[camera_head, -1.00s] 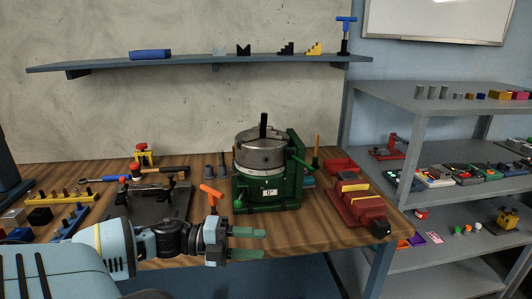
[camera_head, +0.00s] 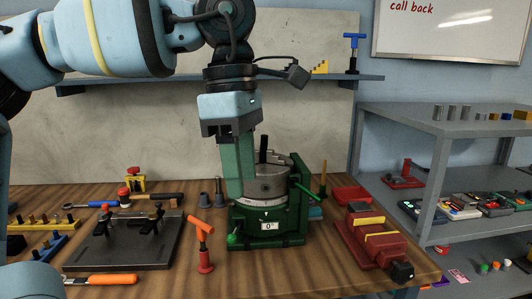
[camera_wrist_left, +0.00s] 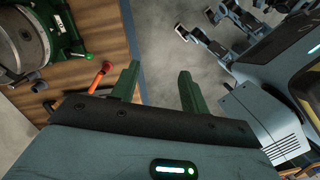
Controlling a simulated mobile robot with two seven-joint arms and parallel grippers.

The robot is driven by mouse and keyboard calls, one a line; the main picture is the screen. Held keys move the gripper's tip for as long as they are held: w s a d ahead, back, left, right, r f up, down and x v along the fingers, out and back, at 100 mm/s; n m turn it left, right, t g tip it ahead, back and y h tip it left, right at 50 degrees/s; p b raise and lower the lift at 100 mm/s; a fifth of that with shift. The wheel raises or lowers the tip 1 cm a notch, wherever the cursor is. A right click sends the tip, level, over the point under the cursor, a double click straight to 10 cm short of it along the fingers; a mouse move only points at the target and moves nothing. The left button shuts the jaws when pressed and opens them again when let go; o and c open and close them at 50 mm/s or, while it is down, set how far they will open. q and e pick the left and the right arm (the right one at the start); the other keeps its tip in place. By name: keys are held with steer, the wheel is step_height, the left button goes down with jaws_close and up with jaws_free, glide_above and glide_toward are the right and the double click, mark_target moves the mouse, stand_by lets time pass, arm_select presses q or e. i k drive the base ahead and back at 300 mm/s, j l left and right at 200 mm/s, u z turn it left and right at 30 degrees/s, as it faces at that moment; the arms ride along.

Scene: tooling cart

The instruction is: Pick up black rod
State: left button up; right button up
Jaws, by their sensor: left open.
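The black rod (camera_head: 264,148) stands upright in the top of the grey round chuck (camera_head: 268,182), which sits on a green base (camera_head: 270,235) on the wooden bench. My left gripper (camera_head: 238,190) hangs fingers down in the head view, in front of and just left of the rod in the picture. Its green fingers (camera_wrist_left: 160,78) are apart, with nothing between them in the wrist view. The chuck (camera_wrist_left: 22,38) shows at the upper left of that view; I cannot make out the rod there. My right gripper is not clearly seen.
A red vise (camera_head: 370,240) is on the right and a dark fixture plate (camera_head: 125,245) on the left. A wall shelf (camera_head: 330,78) runs behind.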

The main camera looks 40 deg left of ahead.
mark_target(264, 142)
steer(key=i+j, duration=0.95)
steer(key=j, duration=0.3)
